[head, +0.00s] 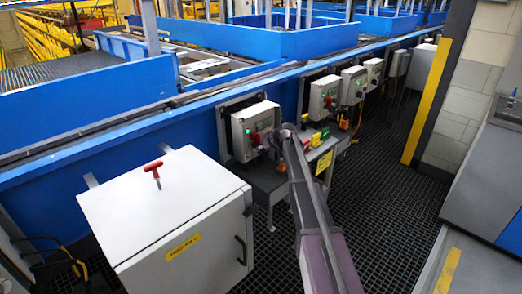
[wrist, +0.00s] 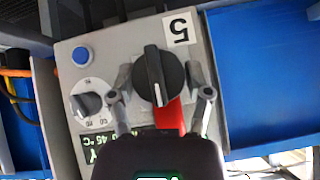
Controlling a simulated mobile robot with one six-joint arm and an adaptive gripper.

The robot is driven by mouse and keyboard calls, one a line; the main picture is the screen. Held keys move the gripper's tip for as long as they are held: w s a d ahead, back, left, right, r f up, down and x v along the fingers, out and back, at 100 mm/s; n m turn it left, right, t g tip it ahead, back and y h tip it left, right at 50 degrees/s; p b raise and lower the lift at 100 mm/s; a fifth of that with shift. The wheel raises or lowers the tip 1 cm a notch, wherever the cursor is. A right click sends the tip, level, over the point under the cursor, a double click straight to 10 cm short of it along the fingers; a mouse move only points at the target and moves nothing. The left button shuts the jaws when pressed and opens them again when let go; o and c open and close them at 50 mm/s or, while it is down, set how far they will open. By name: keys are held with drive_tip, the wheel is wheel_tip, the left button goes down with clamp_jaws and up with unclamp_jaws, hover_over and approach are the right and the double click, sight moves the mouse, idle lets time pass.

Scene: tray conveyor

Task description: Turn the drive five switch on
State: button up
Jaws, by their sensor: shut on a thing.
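The drive five switch is a black rotary knob (wrist: 158,76) with a white pointer line, on a grey control box (wrist: 108,48) with an upside-down "5" label (wrist: 179,28) in the wrist view. Its pointer runs nearly straight up and down in that picture. A red piece (wrist: 170,118) shows just below the knob. My gripper (wrist: 159,84) has one finger on each side of the knob and is shut on it. In the head view my gripper (head: 284,136) is at the right side of the nearest grey control box (head: 246,121), hiding the knob.
Several similar boxes (head: 323,97) line the blue conveyor side. A white cabinet (head: 160,215) with a red T-handle (head: 153,171) stands at front left. Dark grating floor (head: 385,200) is clear at right.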

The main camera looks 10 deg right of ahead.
drive_tip(key=shift+g, duration=0.3)
drive_tip(key=o, duration=1.1)
drive_tip(key=shift+o, duration=0.2)
